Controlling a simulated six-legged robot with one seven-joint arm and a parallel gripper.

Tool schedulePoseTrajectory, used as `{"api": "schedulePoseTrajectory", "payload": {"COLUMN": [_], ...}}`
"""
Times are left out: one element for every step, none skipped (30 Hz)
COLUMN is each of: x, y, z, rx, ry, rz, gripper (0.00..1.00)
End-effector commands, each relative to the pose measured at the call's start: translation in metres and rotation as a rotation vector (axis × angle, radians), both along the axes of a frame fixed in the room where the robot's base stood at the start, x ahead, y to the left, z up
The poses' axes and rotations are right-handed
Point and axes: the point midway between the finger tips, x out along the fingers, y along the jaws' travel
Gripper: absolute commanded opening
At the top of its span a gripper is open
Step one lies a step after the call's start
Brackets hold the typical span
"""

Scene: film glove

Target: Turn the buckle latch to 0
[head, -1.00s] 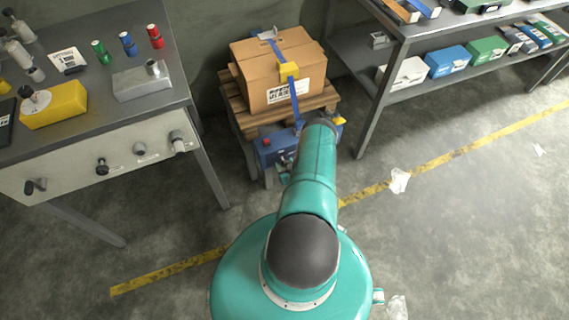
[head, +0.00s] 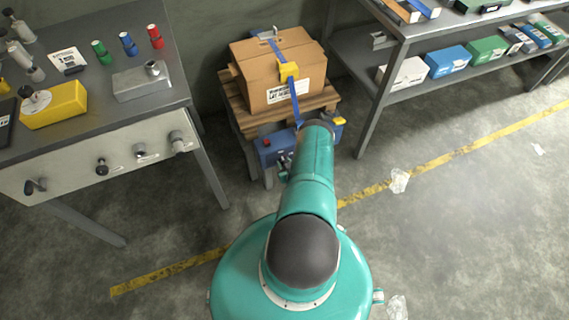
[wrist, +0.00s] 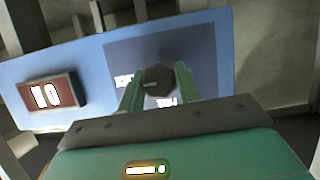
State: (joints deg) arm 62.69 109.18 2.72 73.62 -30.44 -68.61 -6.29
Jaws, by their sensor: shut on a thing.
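The buckle latch appears to be the dark faceted knob (wrist: 160,80) on a blue panel (wrist: 75,65) in the wrist view. A pale mark shows on its face. My gripper (wrist: 155,92) has its two green fingers on either side of the knob, shut on it. A red display (wrist: 50,94) left of the knob reads 10. White lettering beside the knob is partly covered by the fingers. In the head view the blue unit (head: 270,150) stands at the pallet's front edge, and my arm hides much of it and the knob.
A cardboard box (head: 265,92) with a blue strap and yellow buckle (head: 288,70) sits on a wooden pallet (head: 243,122). A grey workbench (head: 95,95) stands at left and a shelf unit (head: 395,85) at right. Open floor with a yellow line (head: 430,164) lies at the right.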

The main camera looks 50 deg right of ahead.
Motion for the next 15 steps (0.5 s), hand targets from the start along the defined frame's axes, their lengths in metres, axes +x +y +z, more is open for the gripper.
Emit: {"api": "schedulePoseTrajectory", "payload": {"x": [0.0004,0.0005,0.0005,0.0005,0.0009,0.0012,0.0011,0.0012,0.0011,0.0011,0.0016,0.0015,0.0015,0.0014,0.0017], "y": [0.0006,0.0008,0.0008,0.0009,0.0014,0.0015,0.0016,0.0018,0.0020,0.0022,0.0028,0.0028,0.0029,0.0030,0.0031], "z": [0.0002,0.0001,0.0001,0.0000,-0.0001,-0.0001,0.0000,-0.0001,-0.0004,-0.0005,-0.0004,-0.0005,-0.0007,-0.0008,-0.0007], "rx": [-0.014,-0.026,-0.042,-0.056,-0.071,-0.094,-0.112,-0.132,-0.159,-0.180,-0.203,-0.234,-0.258,-0.282,-0.315], "ry": [0.009,0.016,0.025,0.033,0.043,0.056,0.066,0.078,0.095,0.108,0.121,0.138,0.153,0.168,0.186], "rz": [0.002,0.002,0.002,0.002,0.003,0.003,0.003,0.004,0.004,0.003,0.005,0.004,0.005,0.005,0.004], "gripper": [0.11,0.11,0.11,0.11,0.11,0.11,0.11,0.11,0.11,0.11,0.11,0.11,0.11,0.11,0.11]}}
